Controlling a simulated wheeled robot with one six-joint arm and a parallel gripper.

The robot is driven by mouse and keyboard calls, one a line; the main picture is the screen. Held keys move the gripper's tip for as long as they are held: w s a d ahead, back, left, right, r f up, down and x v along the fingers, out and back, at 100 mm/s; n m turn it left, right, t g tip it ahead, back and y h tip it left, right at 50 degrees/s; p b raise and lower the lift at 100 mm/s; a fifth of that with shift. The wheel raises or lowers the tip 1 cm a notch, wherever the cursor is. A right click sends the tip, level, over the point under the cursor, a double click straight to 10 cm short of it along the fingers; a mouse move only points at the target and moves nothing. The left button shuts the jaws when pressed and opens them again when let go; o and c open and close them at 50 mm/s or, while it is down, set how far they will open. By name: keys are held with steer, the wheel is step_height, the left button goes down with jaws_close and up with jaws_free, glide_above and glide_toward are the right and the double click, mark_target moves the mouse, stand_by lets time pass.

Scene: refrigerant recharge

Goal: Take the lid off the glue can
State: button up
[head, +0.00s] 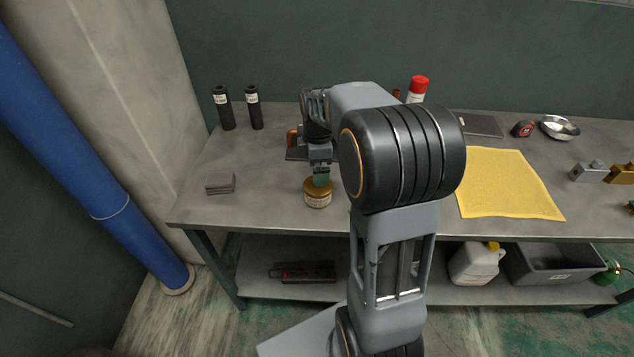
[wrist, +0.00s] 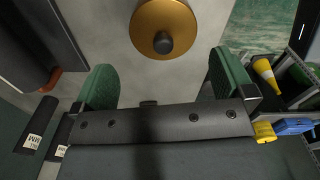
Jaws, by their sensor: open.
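The glue can (head: 318,198) stands upright on the workbench near its front edge, a short can with a pale label and a brass-coloured lid. In the wrist view the round lid (wrist: 164,28) shows from above with a dark knob (wrist: 163,43) at its middle. My gripper (head: 320,178) is above the can in the head view. In the wrist view its two green-padded fingers (wrist: 166,85) are wide apart and empty, and the lid lies beyond them, toward the top of the picture. The arm hides part of the bench behind the can.
A red-capped spray can (head: 417,89) is behind my arm. A yellow cloth (head: 506,183) lies to the right. The bench around the can's left side is clear.

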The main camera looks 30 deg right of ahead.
mark_target(314, 192)
step_height(314, 192, down, 5)
steer(key=shift+s+a+r, duration=0.1)
stand_by(0.3)
steer(key=c, duration=0.7)
